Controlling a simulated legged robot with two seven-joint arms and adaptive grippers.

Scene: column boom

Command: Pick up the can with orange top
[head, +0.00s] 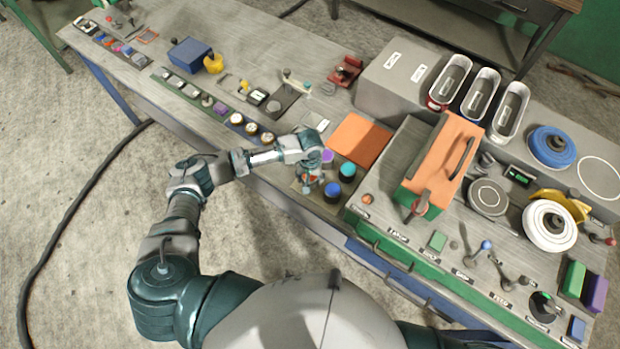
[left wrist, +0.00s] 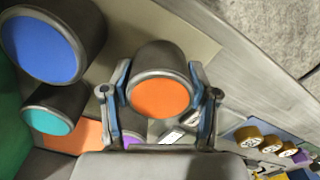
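The can with orange top (left wrist: 160,97) is between the two fingers of my left gripper (left wrist: 158,88) in the left wrist view. The fingers straddle it, one on each side, with little gap; contact is not clear. In the head view my left gripper (head: 310,182) is low over the table's near edge and mostly hides this can. The blue-topped can (head: 332,190), teal-topped can (head: 347,170) and purple-topped can (head: 327,156) stand close by on its right. The blue (left wrist: 42,45) and teal (left wrist: 47,122) tops also show in the left wrist view. My right gripper is out of view.
An orange mat (head: 360,139) lies behind the cans. A raised grey cabinet with a green-and-orange box (head: 440,165) stands to the right. Several round gauges (head: 252,128) and small parts line the table on the left. The near edge is close to the cans.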

